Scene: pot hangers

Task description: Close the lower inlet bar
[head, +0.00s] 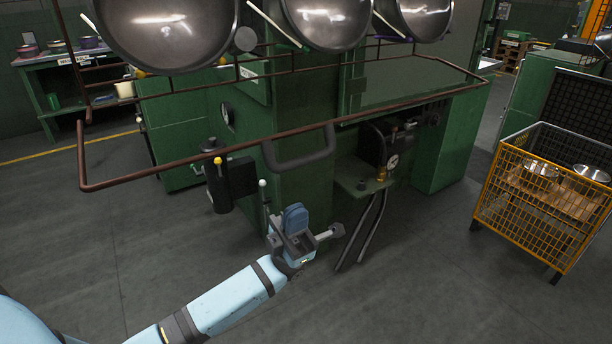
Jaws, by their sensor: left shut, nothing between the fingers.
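A brown tubular bar (230,149) runs across the front of the green machine (310,195), below the hanging pots. It stands out from the machine, with a bent corner at the left and another at the far right. I take it as the lower inlet bar. My left gripper (336,231) is low in front of the machine, below the bar and apart from it. It points right, and its fingers are shut and empty. My right gripper is not in view.
Large metal pots (165,32) hang above the bar. A dark grey loop handle (300,163) and a yellow-knobbed lever (218,161) are on the machine's front. A yellow mesh cart (540,225) with metal bowls stands at right. The floor in front is clear.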

